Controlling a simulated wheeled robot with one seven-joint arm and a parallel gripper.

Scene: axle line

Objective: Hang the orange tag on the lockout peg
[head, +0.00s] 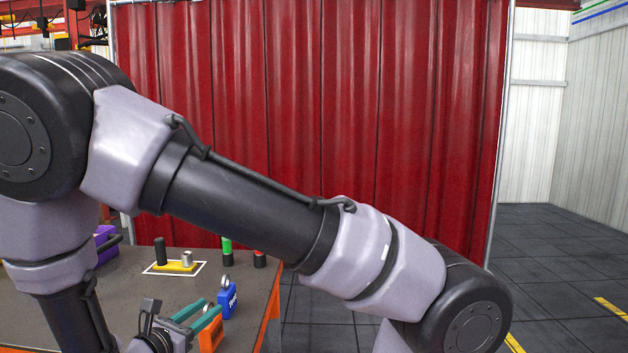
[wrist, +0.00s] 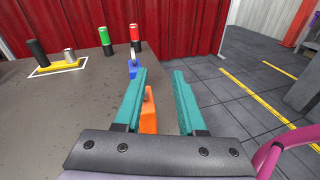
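The orange tag (head: 211,338) stands near the right edge of the table. In the wrist view the orange tag (wrist: 148,118) shows between my gripper's teal fingers, closer to the left finger, with part of it hidden by that finger and the gripper body. My gripper (wrist: 160,76) is open, with a wide gap on the tag's right; it also shows in the head view (head: 205,308). A yellow base (head: 175,267) carries a tall black post (head: 160,251) and a shorter silver post (head: 187,258). I cannot tell which post is the lockout peg.
A blue tag (head: 228,301) with a metal ring stands just beyond the orange one. Behind it are a green-topped cylinder (wrist: 104,40) and a red-topped cylinder (wrist: 135,37). A purple object (head: 104,245) is at the table's left. The middle of the table (wrist: 60,110) is clear.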

